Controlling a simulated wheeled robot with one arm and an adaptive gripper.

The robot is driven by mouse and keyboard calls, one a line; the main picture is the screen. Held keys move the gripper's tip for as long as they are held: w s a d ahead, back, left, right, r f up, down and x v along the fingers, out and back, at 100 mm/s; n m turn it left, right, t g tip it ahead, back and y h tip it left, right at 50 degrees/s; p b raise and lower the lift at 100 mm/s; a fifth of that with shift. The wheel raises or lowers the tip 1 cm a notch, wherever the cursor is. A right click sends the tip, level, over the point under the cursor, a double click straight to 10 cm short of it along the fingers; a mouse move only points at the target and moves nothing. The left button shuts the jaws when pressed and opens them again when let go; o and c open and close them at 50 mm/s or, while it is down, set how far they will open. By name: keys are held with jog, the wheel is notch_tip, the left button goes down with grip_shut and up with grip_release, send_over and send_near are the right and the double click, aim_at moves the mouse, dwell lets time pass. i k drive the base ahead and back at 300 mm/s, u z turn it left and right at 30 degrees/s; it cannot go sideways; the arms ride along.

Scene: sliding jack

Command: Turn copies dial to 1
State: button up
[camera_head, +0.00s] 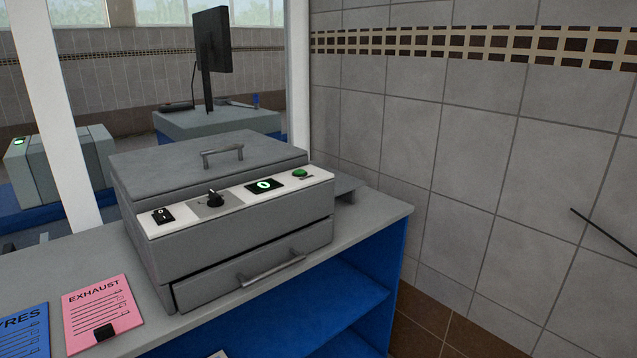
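A grey copier (250,245) stands on the counter, with a white control strip along its front top edge. The copies dial (212,198) is a small black knob on a grey plate, left of the middle of the strip. Its exact pointer direction is too small to read. Right of it, a black display (264,185) shows a green digit that looks like 0. A green button (300,173) sits at the right end and a black rocker switch (163,215) at the left end. My gripper is not in view.
The copier has a closed lid (205,165) and a drawer with a bar handle (270,268). A pink EXHAUST card (100,305) and a blue card (22,330) lie on the counter (370,218). A tiled wall (460,150) rises at right. A thin dark rod (604,237) shows at the right edge.

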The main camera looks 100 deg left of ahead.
aim_at(216, 200)
jog(key=u, duration=4.5)
jog(key=i, duration=1.65)
jog(key=z, duration=0.05)
